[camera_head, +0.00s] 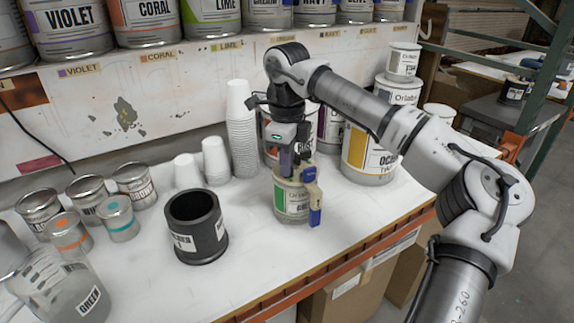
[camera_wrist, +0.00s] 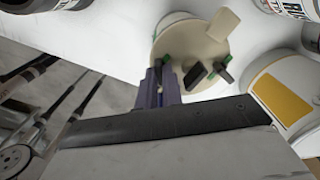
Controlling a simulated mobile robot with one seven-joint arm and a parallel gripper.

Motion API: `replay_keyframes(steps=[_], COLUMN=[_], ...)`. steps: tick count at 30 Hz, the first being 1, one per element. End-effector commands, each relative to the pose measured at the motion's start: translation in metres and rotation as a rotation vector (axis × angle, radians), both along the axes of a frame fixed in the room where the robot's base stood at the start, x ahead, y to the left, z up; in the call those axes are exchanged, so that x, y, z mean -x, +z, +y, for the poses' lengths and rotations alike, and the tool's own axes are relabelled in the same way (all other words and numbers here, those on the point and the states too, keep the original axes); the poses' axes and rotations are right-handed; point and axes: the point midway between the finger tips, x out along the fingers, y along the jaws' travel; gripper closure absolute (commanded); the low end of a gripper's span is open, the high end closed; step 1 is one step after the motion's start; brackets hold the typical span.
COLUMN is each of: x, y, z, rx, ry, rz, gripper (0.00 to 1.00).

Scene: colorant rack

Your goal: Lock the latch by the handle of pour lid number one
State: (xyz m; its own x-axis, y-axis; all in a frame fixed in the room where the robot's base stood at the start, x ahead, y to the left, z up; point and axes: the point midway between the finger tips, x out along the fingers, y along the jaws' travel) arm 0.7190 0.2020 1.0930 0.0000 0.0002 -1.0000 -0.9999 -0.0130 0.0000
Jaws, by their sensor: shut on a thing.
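A can with a green label (camera_head: 291,204) stands upright on the white bench. A beige pour lid (camera_head: 309,174) with blue parts sits on top, and a blue-ended arm of it hangs down the right side. In the wrist view the lid is a round beige disc (camera_wrist: 207,45) with a tab, green marks and small dark parts. My gripper (camera_head: 291,165) reaches down onto the lid from above and is shut on a part of it. The fingers hide most of the gripped part. In the wrist view my gripper (camera_wrist: 186,80) meets the lid's near edge. I cannot tell the latch's position.
White cup stacks (camera_head: 241,130) stand behind left, and a black cylinder (camera_head: 196,227) stands left. Small tins (camera_head: 118,218) crowd the far left. A yellow-labelled bucket (camera_head: 368,153) is close right. The bench's front edge (camera_head: 350,252) is near; bench between can and edge is clear.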

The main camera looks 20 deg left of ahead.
Motion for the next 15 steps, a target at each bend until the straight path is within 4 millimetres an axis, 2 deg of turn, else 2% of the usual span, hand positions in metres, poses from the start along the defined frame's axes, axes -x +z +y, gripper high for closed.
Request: replay_keyframes(steps=[15], x=[-0.0001], y=[-0.0003], z=[-0.0006], rx=[0.001], ry=[-0.431], rz=[-0.002], gripper=[1.0])
